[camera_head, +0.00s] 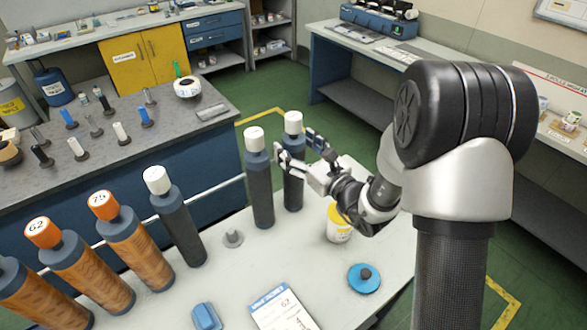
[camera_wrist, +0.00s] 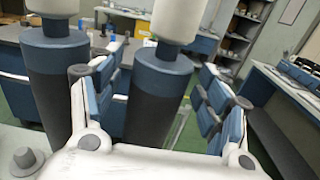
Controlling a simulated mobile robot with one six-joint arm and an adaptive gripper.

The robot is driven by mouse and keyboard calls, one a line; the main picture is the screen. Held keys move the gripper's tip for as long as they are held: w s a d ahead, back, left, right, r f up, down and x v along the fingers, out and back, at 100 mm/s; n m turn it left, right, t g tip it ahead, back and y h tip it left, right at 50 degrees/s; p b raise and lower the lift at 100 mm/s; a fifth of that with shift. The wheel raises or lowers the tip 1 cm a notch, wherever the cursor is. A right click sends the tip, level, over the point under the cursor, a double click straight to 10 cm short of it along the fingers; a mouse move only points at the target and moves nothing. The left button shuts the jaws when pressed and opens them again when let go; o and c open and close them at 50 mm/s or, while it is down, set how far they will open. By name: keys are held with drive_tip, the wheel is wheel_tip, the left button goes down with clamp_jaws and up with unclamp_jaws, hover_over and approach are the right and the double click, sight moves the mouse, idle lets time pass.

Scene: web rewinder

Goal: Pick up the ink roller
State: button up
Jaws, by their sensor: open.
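Dark upright rollers with white caps stand on the near table. The rightmost one (camera_head: 293,185) is between the fingers of my gripper (camera_head: 299,146). In the wrist view this roller (camera_wrist: 158,95) stands upright between the two blue-padded fingers (camera_wrist: 162,75), with a visible gap on the right side. My gripper is open. A second dark roller (camera_head: 260,185) stands just left of it, outside the left finger; it also shows in the wrist view (camera_wrist: 58,80). A third dark roller (camera_head: 178,222) is further left. None has a readable number, so I cannot tell which is the ink roller.
Orange-capped patterned rollers marked 75 (camera_head: 137,245) and 62 (camera_head: 82,270) stand at the left.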

drive_tip(key=shift+x, duration=0.85)
drive_tip(key=shift+c, duration=0.4)
drive_tip(key=c, duration=1.2)
